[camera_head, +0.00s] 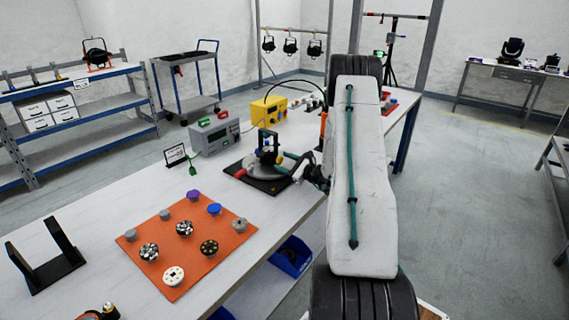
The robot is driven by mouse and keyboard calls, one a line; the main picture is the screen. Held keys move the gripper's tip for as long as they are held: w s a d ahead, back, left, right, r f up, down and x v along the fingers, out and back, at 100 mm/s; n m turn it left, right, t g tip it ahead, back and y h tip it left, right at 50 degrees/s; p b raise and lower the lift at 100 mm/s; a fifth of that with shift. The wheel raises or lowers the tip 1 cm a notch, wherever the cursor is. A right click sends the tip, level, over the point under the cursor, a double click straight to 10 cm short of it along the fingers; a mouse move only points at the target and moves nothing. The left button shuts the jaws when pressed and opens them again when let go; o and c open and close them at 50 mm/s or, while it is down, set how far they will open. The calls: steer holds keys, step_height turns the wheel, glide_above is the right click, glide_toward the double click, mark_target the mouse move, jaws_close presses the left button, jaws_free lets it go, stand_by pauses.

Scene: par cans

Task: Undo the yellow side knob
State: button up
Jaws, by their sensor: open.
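A work stand with a black base plate (272,186) stands on the long white table, with a round grey body and a dark upright can-like part (268,143) on it. A small yellow patch shows around the upright part, but it is too small to tell as the side knob. My gripper (292,168) is at the right side of this stand, close to the grey body. It is open, and I cannot tell whether it touches anything. My wrist and the stand's parts overlap, so the fingertips are partly hidden.
An orange mat (185,283) with several round connectors lies at the front. A grey box (214,138) and a yellow box (268,112) stand behind the stand. A black bracket (46,270) is at left. Bare table lies left of the mat.

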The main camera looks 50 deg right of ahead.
steer(key=s, duration=0.7)
steer(key=shift+s+d, duration=0.25)
steer(key=shift+d, duration=0.05)
steer(key=shift+c, duration=1.4)
steer(key=m, duration=0.9)
steer(key=shift+w+m, duration=0.1)
steer(key=shift+m, duration=0.5)
steer(key=shift+w, duration=0.35)
steer(key=w, duration=0.7)
steer(key=shift+a, duration=0.25)
